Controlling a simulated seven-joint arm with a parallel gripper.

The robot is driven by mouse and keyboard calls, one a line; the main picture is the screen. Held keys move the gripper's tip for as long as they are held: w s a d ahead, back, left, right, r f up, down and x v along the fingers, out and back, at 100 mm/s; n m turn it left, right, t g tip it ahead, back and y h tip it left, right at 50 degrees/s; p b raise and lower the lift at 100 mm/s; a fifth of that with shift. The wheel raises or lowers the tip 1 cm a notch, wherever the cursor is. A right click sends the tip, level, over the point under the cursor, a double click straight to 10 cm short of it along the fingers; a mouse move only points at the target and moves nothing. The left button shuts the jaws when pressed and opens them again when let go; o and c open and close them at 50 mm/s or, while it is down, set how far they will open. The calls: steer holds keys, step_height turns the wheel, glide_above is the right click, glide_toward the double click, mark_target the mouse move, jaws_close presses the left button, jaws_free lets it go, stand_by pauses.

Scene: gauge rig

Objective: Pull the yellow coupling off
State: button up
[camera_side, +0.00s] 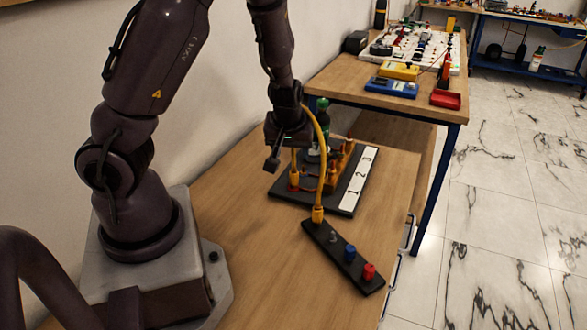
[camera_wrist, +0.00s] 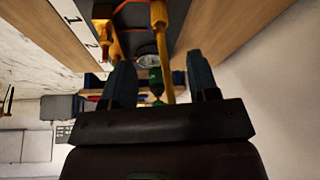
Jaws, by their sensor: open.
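A yellow hose (camera_side: 322,130) arches down to a yellow coupling (camera_side: 318,214), which stands upright at the far end of a black strip (camera_side: 342,256). Another upright yellow piece (camera_side: 294,168) stands on the black board (camera_side: 340,199) below my gripper (camera_side: 290,155). In the wrist view, a yellow coupling (camera_wrist: 158,14) with a yellow stem shows beyond and between the spread fingers of my gripper (camera_wrist: 160,75). My gripper is open and appears to hold nothing. I cannot tell whether a finger touches the yellow stem.
The board carries orange fittings (camera_side: 343,160), a green-topped part (camera_side: 322,105) and a white strip numbered 1 to 3 (camera_side: 358,182). The table's (camera_side: 250,250) near part is clear.

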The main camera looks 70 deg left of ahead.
mark_target(294, 170)
steer(key=x, duration=1)
steer(key=shift+f, duration=0.25)
jaws_close()
